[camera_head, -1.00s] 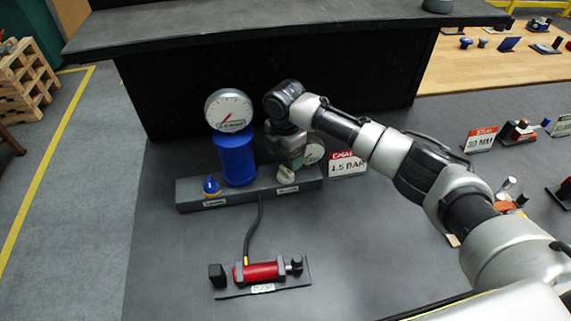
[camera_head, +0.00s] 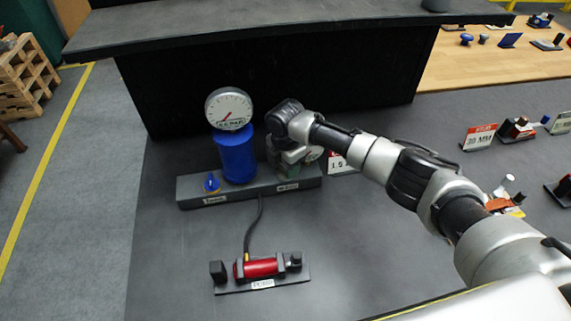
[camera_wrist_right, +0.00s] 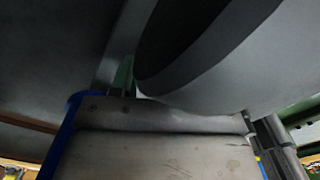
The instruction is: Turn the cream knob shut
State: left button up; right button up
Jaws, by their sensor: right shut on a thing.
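The valve unit stands on a long grey base (camera_head: 235,195) with a dial gauge (camera_head: 229,108) on a blue cylinder (camera_head: 237,157). A blue knob (camera_head: 212,183) sits at the base's left end. The cream knob's place, above the right label (camera_head: 288,186), is covered by my right gripper (camera_head: 288,168), which reaches down there from above. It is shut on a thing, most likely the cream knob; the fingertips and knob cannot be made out. In the right wrist view, large grey surfaces fill the frame and the grip is unclear. My left gripper is not in view.
A black hose (camera_head: 247,228) runs from the base to a red cylinder (camera_head: 262,267) on a dark plate in front. A partly hidden sign (camera_head: 337,162) stands to the right, behind my arm. A dark bench (camera_head: 280,30) is behind. The mat at front left is clear.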

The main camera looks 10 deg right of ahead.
jog(key=shift+r+m+p, duration=0.2)
jog(key=shift+m+p, duration=0.45)
jog(key=shift+m, duration=0.15)
jog(key=shift+c, duration=0.2)
jog(key=shift+m+p, duration=0.55)
jog(key=shift+m, duration=0.45)
jog(key=shift+f+m, duration=0.15)
jog(key=shift+m, duration=0.35)
jog(key=o, duration=0.9)
